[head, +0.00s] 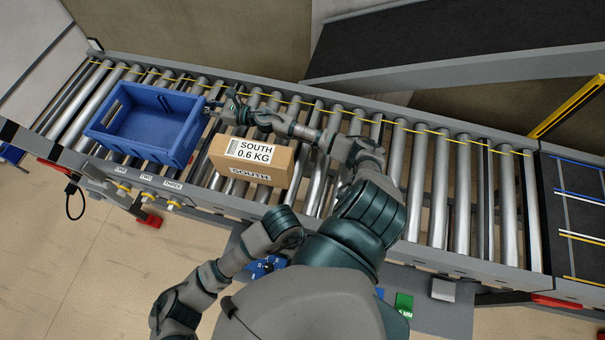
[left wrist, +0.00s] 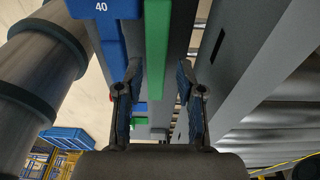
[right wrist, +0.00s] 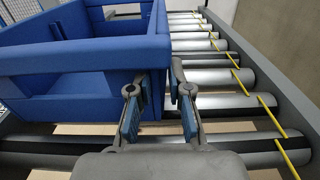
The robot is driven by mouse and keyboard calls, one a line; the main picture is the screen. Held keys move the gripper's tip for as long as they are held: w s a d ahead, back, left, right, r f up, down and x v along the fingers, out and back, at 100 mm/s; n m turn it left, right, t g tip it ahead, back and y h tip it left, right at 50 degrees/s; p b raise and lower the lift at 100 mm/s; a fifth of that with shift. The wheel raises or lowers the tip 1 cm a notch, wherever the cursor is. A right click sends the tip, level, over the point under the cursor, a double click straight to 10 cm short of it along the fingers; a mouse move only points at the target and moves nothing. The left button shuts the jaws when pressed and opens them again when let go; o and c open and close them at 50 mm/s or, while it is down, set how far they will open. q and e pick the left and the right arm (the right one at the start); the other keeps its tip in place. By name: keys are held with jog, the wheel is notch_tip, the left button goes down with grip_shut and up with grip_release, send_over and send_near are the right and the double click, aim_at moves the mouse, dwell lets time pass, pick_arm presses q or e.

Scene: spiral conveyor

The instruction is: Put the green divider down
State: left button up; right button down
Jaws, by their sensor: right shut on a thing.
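A long green divider (left wrist: 157,50) shows in the left wrist view, running down between my left gripper's fingers. My left gripper (left wrist: 158,100) is open, with a gap on each side of the green strip. A green piece (head: 403,303) with partly hidden lettering shows low in the head view, beside my body. The left hand is out of the head view. My right gripper (right wrist: 160,105) is shut on the wall of the blue crate (right wrist: 85,82), at its near corner. In the head view, my right gripper (head: 212,106) is at the right side of this crate (head: 128,142).
A cardboard box (head: 240,172) marked SOUTH 0.6 KG sits on the roller conveyor (head: 455,185), right of the crate. A blue piece marked 40 (left wrist: 102,8) stands left of the green strip in the left wrist view. The rollers to the right are clear.

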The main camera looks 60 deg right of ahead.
pick_arm(q)
jog(key=f, duration=0.2)
jog(key=shift+s+f, duration=0.2)
jog(key=shift+f, duration=0.2)
jog(key=f, duration=0.1)
jog(key=s+f, duration=0.1)
jog(key=f, duration=0.3)
jog(key=shift+s+d, duration=0.15)
jog(key=shift+s, duration=0.1)
grip_shut()
